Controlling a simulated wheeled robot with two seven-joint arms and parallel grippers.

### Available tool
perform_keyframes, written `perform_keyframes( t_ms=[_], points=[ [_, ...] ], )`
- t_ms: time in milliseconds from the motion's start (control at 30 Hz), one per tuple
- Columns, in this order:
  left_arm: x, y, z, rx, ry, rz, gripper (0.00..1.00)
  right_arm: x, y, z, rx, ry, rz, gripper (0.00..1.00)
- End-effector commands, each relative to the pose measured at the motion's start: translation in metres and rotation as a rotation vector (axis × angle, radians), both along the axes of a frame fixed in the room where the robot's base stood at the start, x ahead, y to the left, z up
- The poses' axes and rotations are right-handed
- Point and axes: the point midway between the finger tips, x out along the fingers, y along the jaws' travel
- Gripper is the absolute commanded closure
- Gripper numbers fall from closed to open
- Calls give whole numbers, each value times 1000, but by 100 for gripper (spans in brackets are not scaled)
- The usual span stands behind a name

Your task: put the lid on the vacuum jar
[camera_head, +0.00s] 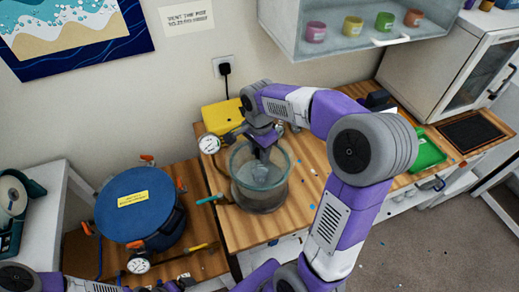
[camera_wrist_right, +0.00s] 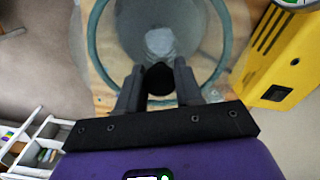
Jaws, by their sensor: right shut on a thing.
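The vacuum jar (camera_head: 262,198) is a clear glass vessel standing upright on the wooden bench, with a pale cup-like thing inside. My right gripper (camera_head: 262,142) is above the jar's mouth, pointing down. In the right wrist view, my right gripper (camera_wrist_right: 158,82) is shut on a black knob (camera_wrist_right: 158,77), which looks like the handle of a see-through lid. The lid's clear plate is hard to tell from the jar's greenish rim (camera_wrist_right: 95,45), so I cannot tell whether it touches the rim. My left arm shows only at the bottom left edge; its fingers cannot be made out.
A yellow box (camera_head: 216,116) and a round gauge (camera_head: 209,143) stand behind and left of the jar. A large blue-topped pot (camera_head: 130,215) with orange clamps stands to the left. A green tray (camera_head: 428,152) lies to the right. A glass-fronted cabinet hangs above.

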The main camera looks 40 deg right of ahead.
Motion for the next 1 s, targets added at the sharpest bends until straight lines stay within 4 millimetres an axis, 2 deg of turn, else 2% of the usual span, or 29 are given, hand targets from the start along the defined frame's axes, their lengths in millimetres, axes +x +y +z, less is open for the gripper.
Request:
perform_keyframes(
  t_ms=[367, 967, 1000],
  points=[
    [0, 0, 0, 0, 0, 0, 5, 0, 0, 0, -1, -2, 0, 100],
    [0, 0, -9, 0, 0, 0, 5, 0, 0, -11, -1, -2, 1, 100],
    [0, 0, -8, 0, 0, 0, 5, 0, 0, -10, -1, -2, 1, 59]
  ],
)
